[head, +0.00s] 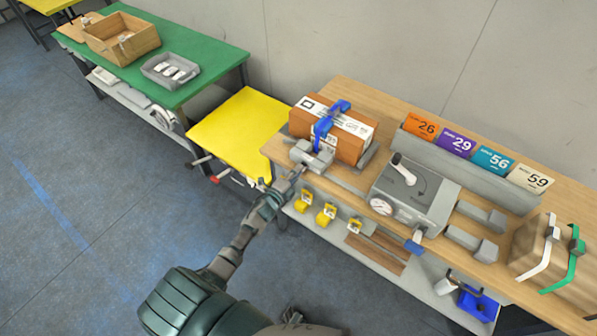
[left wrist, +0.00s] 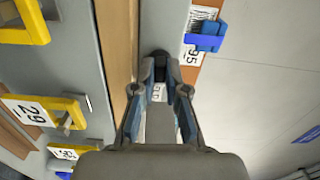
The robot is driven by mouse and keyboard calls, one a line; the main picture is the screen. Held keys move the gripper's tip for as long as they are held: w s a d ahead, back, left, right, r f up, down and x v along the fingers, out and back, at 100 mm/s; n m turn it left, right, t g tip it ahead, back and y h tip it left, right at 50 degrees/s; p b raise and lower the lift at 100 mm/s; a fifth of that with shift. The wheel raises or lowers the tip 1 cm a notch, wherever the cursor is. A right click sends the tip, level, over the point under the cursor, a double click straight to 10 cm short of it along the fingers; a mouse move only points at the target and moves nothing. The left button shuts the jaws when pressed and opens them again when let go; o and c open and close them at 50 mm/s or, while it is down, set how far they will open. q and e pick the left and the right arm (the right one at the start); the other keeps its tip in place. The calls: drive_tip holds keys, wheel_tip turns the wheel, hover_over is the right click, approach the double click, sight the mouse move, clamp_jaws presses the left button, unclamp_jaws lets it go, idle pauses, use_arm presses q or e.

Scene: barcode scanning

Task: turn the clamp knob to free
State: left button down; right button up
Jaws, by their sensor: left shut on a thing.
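The clamp (head: 312,156) is a grey block at the left end of the wooden bench, against the front of a brown box (head: 351,147). My left gripper (head: 294,174) reaches the clamp's front side from below. In the left wrist view my left gripper (left wrist: 160,90) has its fingertips closed in around the dark clamp knob (left wrist: 160,66), shut on it. The knob's marking and turn angle are hidden by the fingers. A blue strap piece (head: 325,120) crosses the box and also shows in the left wrist view (left wrist: 205,36).
A grey machine (head: 414,195) with a lever and dial stands right of the box. Numbered cards (head: 457,143) stand behind it. Yellow tagged items (head: 326,214) sit on the lower shelf. A yellow table (head: 237,133) adjoins the bench's left end.

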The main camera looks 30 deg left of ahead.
use_arm(q)
drive_tip(key=shift+s+f+n+p, duration=0.15)
drive_tip(key=shift+n+p, duration=0.5)
drive_tip(key=shift+n, duration=2.2)
drive_tip(key=shift+w+f+n+p, duration=0.1)
drive_tip(key=shift+n+p, duration=0.5)
drive_tip(key=shift+n, duration=2.2)
drive_tip(key=shift+s+f+n+p, duration=0.15)
drive_tip(key=shift+n+p, duration=0.5)
drive_tip(key=shift+n, duration=2.2)
use_arm(e)
drive_tip(key=shift+s+d+r, duration=0.15)
drive_tip(key=shift+s+r, duration=0.1)
drive_tip(key=shift+s, duration=0.6)
drive_tip(key=shift+s+d+r, duration=0.15)
drive_tip(key=shift+s+r, duration=0.1)
drive_tip(key=shift+s, duration=0.55)
drive_tip(key=shift+s+d+r, duration=0.15)
drive_tip(key=shift+s+r, duration=0.1)
drive_tip(key=shift+s, duration=0.6)
use_arm(q)
drive_tip(key=c, duration=1.5)
unclamp_jaws()
drive_tip(key=shift+w+r, duration=0.1)
drive_tip(key=shift+r, duration=0.05)
